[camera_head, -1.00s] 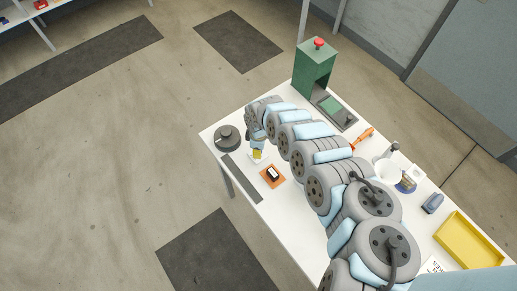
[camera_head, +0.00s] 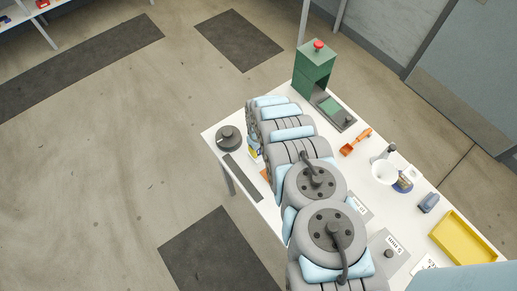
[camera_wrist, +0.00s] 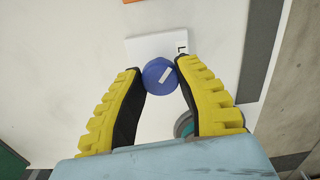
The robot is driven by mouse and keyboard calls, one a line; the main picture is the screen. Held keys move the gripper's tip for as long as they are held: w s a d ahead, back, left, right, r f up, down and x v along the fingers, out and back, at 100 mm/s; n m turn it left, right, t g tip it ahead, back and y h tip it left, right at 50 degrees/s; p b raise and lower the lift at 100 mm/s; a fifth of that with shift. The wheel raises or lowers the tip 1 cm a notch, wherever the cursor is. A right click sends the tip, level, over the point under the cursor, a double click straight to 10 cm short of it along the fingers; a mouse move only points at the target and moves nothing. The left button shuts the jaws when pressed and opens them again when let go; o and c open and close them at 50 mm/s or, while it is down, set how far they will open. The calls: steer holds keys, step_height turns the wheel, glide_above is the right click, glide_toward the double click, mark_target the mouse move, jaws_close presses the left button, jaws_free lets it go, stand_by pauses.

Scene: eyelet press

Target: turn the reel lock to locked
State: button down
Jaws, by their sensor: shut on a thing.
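The reel lock is a round blue knob (camera_wrist: 157,82) with a short white mark, seen in the wrist view. It sits at the edge of a white plate (camera_wrist: 152,46) bearing a letter "L" at its right end. The mark slants and its upper end leans right. My gripper (camera_wrist: 160,72) has its yellow-and-black fingers on both sides of the knob, shut on it. In the head view my gripper (camera_head: 254,152) is at the left part of the table beside the dark reel (camera_head: 229,138); my arm hides the knob there.
A dark strip (camera_head: 243,178) lies along the table's front edge. The green press (camera_head: 313,72) with a red button stands at the back. An orange scoop (camera_head: 356,142), a white funnel (camera_head: 384,172) and a yellow tray (camera_head: 470,240) are right of my arm.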

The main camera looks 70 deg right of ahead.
mark_target(258, 151)
steer(key=m+b, duration=0.1)
steer(key=m, duration=0.4)
steer(key=shift+a+f+b, duration=0.1)
steer(key=shift+a+b, duration=0.05)
steer(key=shift+b, duration=0.15)
steer(key=shift+m+b, duration=0.85)
steer(key=shift+m, duration=1.65)
steer(key=c, duration=0.7)
jaws_free()
steer(key=shift+o, duration=0.2)
step_height(258, 151, up, 12)
